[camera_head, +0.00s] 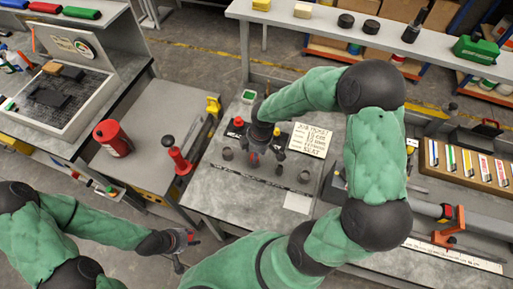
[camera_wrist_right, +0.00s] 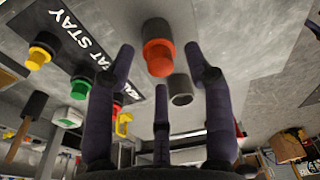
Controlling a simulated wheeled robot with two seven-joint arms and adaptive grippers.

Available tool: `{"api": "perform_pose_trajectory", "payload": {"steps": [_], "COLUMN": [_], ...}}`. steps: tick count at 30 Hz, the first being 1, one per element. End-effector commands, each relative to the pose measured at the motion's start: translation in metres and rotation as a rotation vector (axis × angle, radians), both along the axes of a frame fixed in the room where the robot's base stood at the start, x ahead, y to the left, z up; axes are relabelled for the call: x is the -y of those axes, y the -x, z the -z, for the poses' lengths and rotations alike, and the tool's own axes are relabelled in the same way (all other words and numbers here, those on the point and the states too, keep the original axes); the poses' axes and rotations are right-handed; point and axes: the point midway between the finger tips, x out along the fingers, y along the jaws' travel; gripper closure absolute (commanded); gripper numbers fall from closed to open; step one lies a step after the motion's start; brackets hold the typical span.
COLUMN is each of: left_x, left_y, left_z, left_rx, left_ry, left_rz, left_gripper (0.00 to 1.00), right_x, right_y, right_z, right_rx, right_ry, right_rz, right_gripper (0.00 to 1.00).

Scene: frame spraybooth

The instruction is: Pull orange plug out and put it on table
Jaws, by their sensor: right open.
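The orange plug (camera_wrist_right: 159,58) shows in the right wrist view, with a dark collar at its upper end, close to a grey panel. My right gripper (camera_wrist_right: 160,72) is open, with its dark fingers spread; the plug appears between the two outer fingertips, and no finger visibly grips it. In the head view the right gripper (camera_head: 254,155) is over the grey work table (camera_head: 215,200), and I cannot make out the orange plug there. My left gripper (camera_head: 182,249) is empty, with its fingers apart, left of and below the table.
Yellow (camera_wrist_right: 40,52) and green (camera_wrist_right: 82,86) plugs and an empty dark socket (camera_wrist_right: 181,90) are near the orange plug. A red canister (camera_head: 112,138) is on the left bench. The table's front left is clear.

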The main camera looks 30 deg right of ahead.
Motion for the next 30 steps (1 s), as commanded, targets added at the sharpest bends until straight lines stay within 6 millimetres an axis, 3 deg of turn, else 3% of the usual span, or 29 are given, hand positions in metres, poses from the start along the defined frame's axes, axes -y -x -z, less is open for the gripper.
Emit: {"api": "perform_pose_trajectory", "payload": {"steps": [13, 14, 19, 23, 24, 26, 30], "left_x": [-0.0001, -0.0001, -0.0001, -0.0001, -0.0001, -0.0001, -0.0001], "left_y": [-0.0001, -0.0001, -0.0001, -0.0001, -0.0001, -0.0001, -0.0001], "left_z": [0.0014, 0.0014, 0.0014, 0.0014, 0.0014, 0.0014, 0.0014], "left_rx": [0.0, 0.0, 0.0, 0.0, 0.0, 0.0, 0.0], "left_ry": [0.0, 0.0, 0.0, 0.0, 0.0, 0.0, 0.0], "left_rz": [0.0, 0.0, 0.0, 0.0, 0.0, 0.0, 0.0], "left_gripper": [0.6, 0.6, 0.6, 0.6, 0.6, 0.6, 0.6], "right_x": [-0.0011, -0.0012, -0.0012, -0.0013, -0.0014, -0.0015, -0.0015], "right_y": [-0.0005, -0.0004, -0.0005, -0.0005, -0.0006, -0.0005, -0.0006], "right_z": [0.0098, 0.0098, 0.0096, 0.0096, 0.0096, 0.0096, 0.0096], "right_rx": [0.0, 0.0, 0.0, 0.001, 0.001, 0.0, 0.0], "right_ry": [0.0, 0.0, 0.0, -0.001, -0.001, -0.001, -0.001], "right_rz": [0.0, 0.0, 0.0, 0.0, 0.0, 0.0, 0.0], "right_gripper": [0.47, 0.53, 1.0, 1.0, 0.81, 0.98, 1.0]}}
